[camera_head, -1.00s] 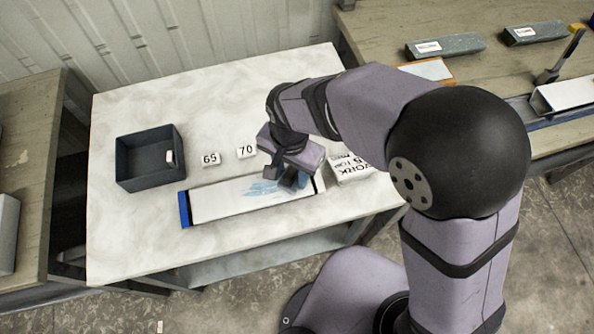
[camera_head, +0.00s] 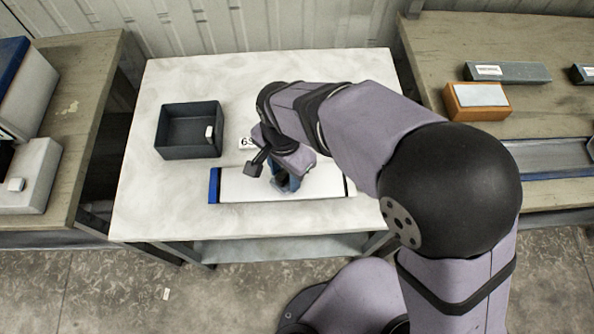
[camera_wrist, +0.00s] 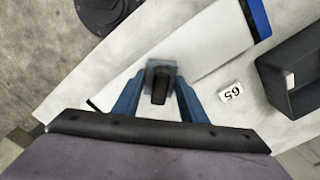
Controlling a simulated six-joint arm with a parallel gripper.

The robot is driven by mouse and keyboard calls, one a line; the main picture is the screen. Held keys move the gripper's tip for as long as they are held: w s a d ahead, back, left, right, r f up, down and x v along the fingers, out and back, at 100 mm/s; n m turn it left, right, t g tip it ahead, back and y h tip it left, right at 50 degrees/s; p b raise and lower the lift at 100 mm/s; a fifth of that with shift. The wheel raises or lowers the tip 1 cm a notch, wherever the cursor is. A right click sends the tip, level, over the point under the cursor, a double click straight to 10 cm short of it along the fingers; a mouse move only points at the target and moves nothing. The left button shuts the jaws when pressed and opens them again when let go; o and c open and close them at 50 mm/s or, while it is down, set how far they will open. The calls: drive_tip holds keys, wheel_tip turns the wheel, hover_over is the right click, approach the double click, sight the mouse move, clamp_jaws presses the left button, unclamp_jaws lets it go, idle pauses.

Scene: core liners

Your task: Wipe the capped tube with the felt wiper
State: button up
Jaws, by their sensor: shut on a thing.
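The capped tube (camera_head: 240,187) is a long white trough-like piece lying across the table, with a blue cap (camera_head: 214,186) at its left end and a black band near its right end. In the wrist view the tube (camera_wrist: 205,45) runs diagonally, blue cap at upper right. My gripper (camera_wrist: 159,95) is shut on the felt wiper (camera_wrist: 152,66), a blue-grey pad with a dark grip between the blue fingers. The wiper is over the tube's middle; I cannot tell whether it touches. In the head view my wrist mostly hides it. No blue marks show on the tube's visible parts.
A dark open bin (camera_head: 190,153) holding a small white tag stands behind the tube's left end. A "65" tag (camera_wrist: 232,92) stands behind the tube. The white table (camera_head: 150,215) is clear at front left. Side benches hold boxes, including an orange one (camera_head: 478,101).

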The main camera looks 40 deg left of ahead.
sight(272, 180)
drive_tip(key=shift+s+a, duration=1.15)
drive_tip(key=shift+w+d+b, duration=0.15)
drive_tip(key=shift+w+b, duration=0.05)
drive_tip(key=shift+b, duration=0.15)
drive_tip(key=shift+w+d+p, duration=0.65)
drive_tip(key=shift+w+d, duration=4.2)
drive_tip(key=shift+d, duration=0.05)
drive_tip(key=shift+w+d+r+p, duration=0.15)
drive_tip(key=shift+r+p, duration=0.05)
drive_tip(key=shift+p, duration=0.2)
drive_tip(key=shift+s+a+f, duration=0.25)
drive_tip(key=shift+s+a, duration=0.05)
drive_tip(key=shift+s+a+p, duration=1.15)
drive_tip(key=shift+s+a, duration=3.65)
drive_tip(key=shift+s, duration=0.05)
wheel_tip(272, 180, up, 3)
drive_tip(key=shift+a+f+p, duration=0.1)
drive_tip(key=shift+f+p, duration=0.05)
drive_tip(key=shift+p, duration=0.7)
drive_tip(key=shift+r+p, duration=0.6)
drive_tip(key=shift+r, duration=0.1)
wheel_tip(272, 180, up, 4)
drive_tip(key=p, duration=0.3)
drive_tip(key=shift+w, duration=0.1)
